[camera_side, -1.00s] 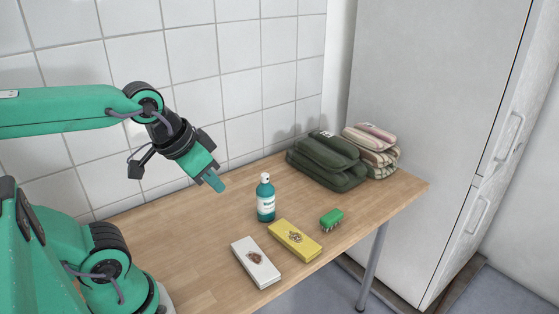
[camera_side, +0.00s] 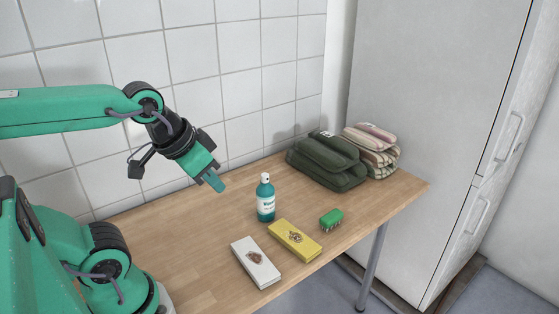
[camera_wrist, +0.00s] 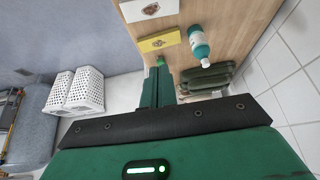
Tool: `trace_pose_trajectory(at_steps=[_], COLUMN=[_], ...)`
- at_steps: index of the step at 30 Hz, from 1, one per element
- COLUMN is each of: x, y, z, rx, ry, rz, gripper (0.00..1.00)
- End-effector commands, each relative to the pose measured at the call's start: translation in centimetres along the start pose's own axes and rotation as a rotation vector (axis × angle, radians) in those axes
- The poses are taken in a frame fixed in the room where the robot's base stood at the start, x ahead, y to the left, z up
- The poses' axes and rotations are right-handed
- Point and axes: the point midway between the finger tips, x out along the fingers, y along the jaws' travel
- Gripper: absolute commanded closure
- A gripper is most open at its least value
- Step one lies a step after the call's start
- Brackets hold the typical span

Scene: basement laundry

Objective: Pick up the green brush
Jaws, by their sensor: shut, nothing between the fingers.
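The green brush (camera_side: 331,219) lies on the wooden table near its front right edge, right of a yellow box. In the wrist view a small green patch just past my fingertips appears to be the brush (camera_wrist: 160,60), mostly hidden behind the fingers. My gripper (camera_side: 218,186) is shut and empty. It hangs in the air above the back left part of the table, well left of the brush. Its fingers (camera_wrist: 159,76) also show in the wrist view.
A teal bottle (camera_side: 265,200) stands left of the brush. A yellow box (camera_side: 295,240) and a white box (camera_side: 257,263) lie along the front. Folded green cloth (camera_side: 325,162) and striped cloth (camera_side: 372,150) are at the back. The table's left part (camera_side: 170,235) is clear.

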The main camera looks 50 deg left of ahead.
Motion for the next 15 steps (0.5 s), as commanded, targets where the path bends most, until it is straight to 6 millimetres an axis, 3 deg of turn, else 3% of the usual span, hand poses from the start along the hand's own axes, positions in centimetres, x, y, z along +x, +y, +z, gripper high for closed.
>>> trace_pose_trajectory(at_steps=[7,15], x=[0.0,0.0], y=[0.0,0.0], z=[0.0,0.0], rx=[0.0,0.0], ry=[0.0,0.0], rz=[0.0,0.0], gripper=[1.0,0.49])
